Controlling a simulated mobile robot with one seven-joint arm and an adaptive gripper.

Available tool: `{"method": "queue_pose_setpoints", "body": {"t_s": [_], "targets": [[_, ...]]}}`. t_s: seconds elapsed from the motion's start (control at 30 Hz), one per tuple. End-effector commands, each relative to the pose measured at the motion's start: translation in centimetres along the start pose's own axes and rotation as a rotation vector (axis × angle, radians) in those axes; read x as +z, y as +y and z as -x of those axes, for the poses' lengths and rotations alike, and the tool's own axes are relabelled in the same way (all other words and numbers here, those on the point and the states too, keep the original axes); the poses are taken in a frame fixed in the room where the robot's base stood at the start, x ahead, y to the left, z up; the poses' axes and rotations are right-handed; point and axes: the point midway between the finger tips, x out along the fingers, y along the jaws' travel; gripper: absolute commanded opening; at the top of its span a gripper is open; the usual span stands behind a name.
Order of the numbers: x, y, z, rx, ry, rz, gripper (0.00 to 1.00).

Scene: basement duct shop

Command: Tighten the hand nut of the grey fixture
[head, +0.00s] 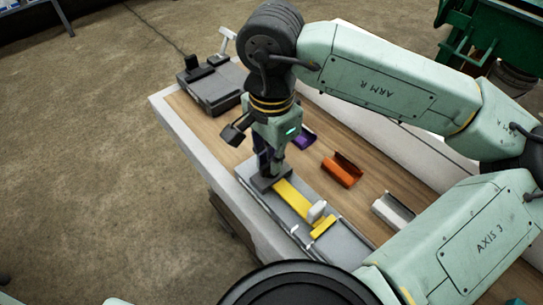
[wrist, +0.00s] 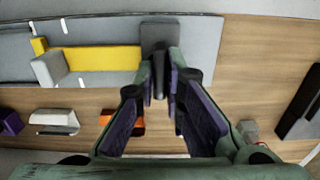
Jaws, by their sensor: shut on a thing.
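The grey fixture (head: 350,251) is a long flat plate along the near edge of the bench, also in the wrist view (wrist: 202,62). A yellow strip (head: 291,197) lies along it, with a light grey block (head: 317,211) near its right end. A dark grey block (head: 262,183) is at the strip's other end. My gripper (head: 269,166) points down at this block. In the wrist view my gripper (wrist: 160,64) is shut on a narrow grey upright piece at the block, apparently the hand nut (wrist: 158,78). The fingers hide most of it.
Purple (head: 304,138), orange (head: 342,171) and white (head: 394,212) channel pieces lie on the wooden bench top behind the fixture. A dark grey case (head: 213,89) stands at the bench's far left end. A green machine (head: 490,40) stands at the back right. Bare wood separates the pieces.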

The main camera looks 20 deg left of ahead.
Motion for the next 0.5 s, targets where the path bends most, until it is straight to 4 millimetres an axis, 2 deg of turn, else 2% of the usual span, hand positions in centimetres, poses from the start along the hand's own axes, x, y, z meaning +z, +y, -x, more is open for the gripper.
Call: {"method": "queue_pose_setpoints", "body": {"t_s": [0.27,0.5], "targets": [[-0.03,-0.02,-0.42,-0.001,0.002,-0.098,0.00],[-0.04,-0.02,-0.62,0.000,0.002,-0.292,0.00]]}}
